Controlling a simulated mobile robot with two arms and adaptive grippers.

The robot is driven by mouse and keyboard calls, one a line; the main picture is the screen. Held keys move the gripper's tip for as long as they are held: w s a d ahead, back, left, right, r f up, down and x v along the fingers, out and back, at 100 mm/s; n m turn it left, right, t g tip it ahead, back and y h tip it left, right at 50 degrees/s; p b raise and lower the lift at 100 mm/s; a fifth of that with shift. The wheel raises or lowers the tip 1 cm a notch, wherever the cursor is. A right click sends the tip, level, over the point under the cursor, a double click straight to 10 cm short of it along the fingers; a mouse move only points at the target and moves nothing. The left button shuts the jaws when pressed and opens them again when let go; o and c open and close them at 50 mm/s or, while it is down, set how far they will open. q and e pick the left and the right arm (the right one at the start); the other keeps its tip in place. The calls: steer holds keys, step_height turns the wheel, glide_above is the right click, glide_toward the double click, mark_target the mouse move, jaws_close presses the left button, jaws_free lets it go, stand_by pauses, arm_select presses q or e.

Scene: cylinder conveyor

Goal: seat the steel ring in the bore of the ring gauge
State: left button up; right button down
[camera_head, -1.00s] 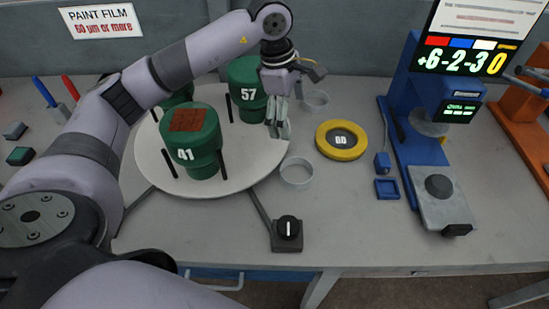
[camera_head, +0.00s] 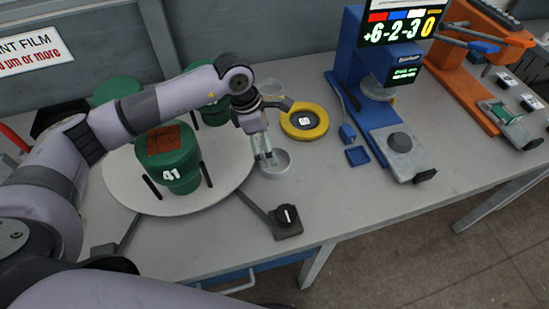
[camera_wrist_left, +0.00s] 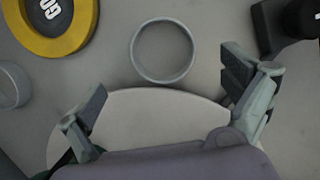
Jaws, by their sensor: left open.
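A thin grey steel ring (camera_head: 281,171) lies on the bench beside the white turntable; in the left wrist view the ring (camera_wrist_left: 134,52) is seen from above, just ahead of the jaws. The yellow ring gauge (camera_head: 289,128), with a dark middle and a GO label, lies behind it to the right; the gauge (camera_wrist_left: 85,20) is cut off at the upper left of the wrist view. My left gripper (camera_head: 264,159) is open and empty, pointing down by the ring and overlapping it in the head view. The gap to the ring's height is unclear. My right gripper is out of view.
A second grey ring (camera_head: 270,88) lies behind the gripper. The white turntable (camera_head: 125,190) carries several green cylinders, one marked 41 (camera_head: 170,165). A black knob box (camera_head: 287,222) is in front. A blue gauge stand (camera_head: 370,110) and an orange stand (camera_head: 455,85) are right.

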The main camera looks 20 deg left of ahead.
arm_select(q)
steer(key=shift+w+d+f, duration=0.1)
steer(key=shift+d+f, duration=0.1)
steer(key=shift+f, duration=0.45)
steer(key=shift+d+f+p, duration=0.1)
steer(key=shift+f+p, duration=0.15)
steer(key=shift+p, duration=0.05)
steer(key=p+x, duration=0.2)
steer(key=x, duration=0.1)
steer(key=shift+s+f, duration=0.2)
steer(key=shift+f, duration=0.1)
steer(key=shift+w+d+f, duration=0.1)
steer(key=shift+d+f, duration=0.05)
steer(key=shift+f, duration=0.45)
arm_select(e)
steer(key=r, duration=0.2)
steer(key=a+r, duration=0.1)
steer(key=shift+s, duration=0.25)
arm_select(q)
steer(key=shift+c, duration=0.5)
steer(key=c, duration=1.4)
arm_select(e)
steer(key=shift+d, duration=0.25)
